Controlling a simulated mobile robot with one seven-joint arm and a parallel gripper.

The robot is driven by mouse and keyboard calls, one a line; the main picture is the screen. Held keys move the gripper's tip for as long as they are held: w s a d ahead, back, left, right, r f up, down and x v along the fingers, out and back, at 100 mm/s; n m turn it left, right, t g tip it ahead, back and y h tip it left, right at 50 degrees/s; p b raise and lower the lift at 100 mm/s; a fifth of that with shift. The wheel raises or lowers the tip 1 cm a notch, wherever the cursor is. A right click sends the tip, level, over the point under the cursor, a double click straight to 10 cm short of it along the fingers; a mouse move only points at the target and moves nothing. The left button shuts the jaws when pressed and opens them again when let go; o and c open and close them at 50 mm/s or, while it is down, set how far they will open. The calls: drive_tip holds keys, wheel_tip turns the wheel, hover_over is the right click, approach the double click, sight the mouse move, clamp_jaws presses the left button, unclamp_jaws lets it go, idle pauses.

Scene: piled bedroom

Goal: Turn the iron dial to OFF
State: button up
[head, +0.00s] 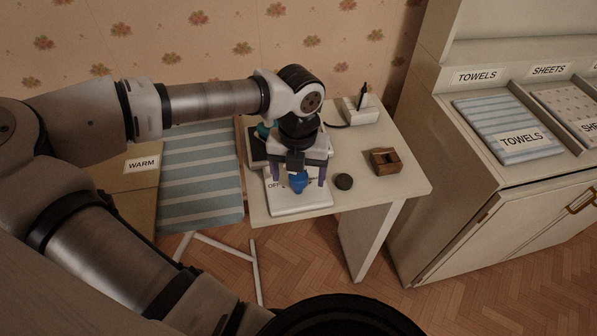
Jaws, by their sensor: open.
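The blue dial (299,183) sits on a white base plate (300,204) on the small white table. A partly covered label reading "OF…" (273,185) is on the plate to the left of the dial. My gripper (299,180) points down over the plate, open, with one finger on each side of the dial in the picture. I cannot tell whether the fingertips are level with the dial or above it, or whether they touch it. The dial's pointer direction is not clear. A teal and dark object (263,131), perhaps the iron, is mostly hidden behind my gripper.
On the table (395,188) are a dark round puck (344,181), a brown wooden block (385,161) and a white box (360,110) with a black cord. A striped ironing board (200,180) adjoins on the left. A cabinet with labelled towels (505,130) stands right.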

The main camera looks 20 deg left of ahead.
sight(298, 175)
drive_tip(key=o, duration=0.5)
drive_tip(key=shift+c, duration=0.2)
drive_tip(key=shift+r+p, duration=1.65)
drive_tip(key=shift+r, duration=1.9)
drive_tip(key=m, duration=0.7)
